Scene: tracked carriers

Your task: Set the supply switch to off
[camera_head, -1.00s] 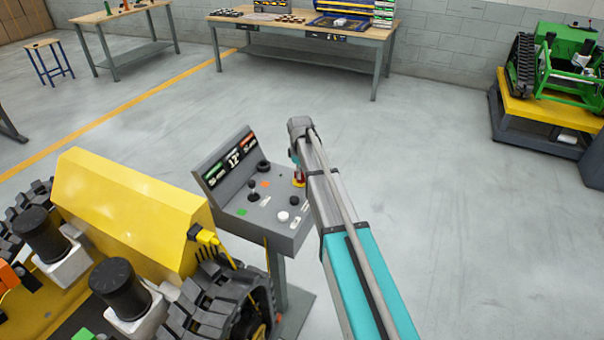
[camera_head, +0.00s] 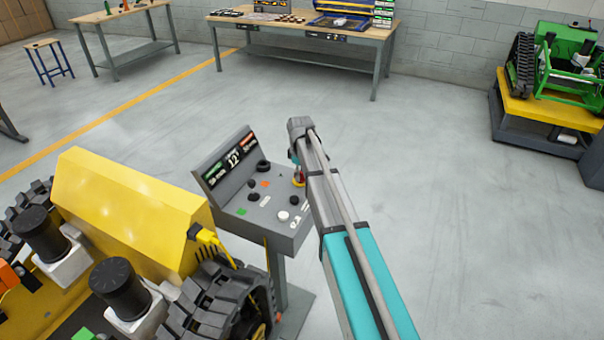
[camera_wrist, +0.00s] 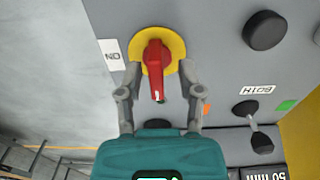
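The supply switch (camera_wrist: 154,68) is a red handle on a yellow round plate, on the grey face of a console. Its white-marked end points down in the wrist view, towards my gripper's body. An "ON" label (camera_wrist: 113,56) is to its left. My gripper (camera_wrist: 160,69) is open, with one finger on each side of the red handle and a gap visible on both sides. In the head view the switch (camera_head: 299,180) shows as a small red and yellow patch beside my arm, which hides most of the gripper. No OFF label is visible.
The console (camera_head: 232,207) also carries a black joystick (camera_wrist: 246,109), a black knob (camera_wrist: 264,30), a white button (camera_head: 283,216) and a display (camera_head: 233,158). A yellow tracked carrier (camera_head: 130,205) stands close at the left.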

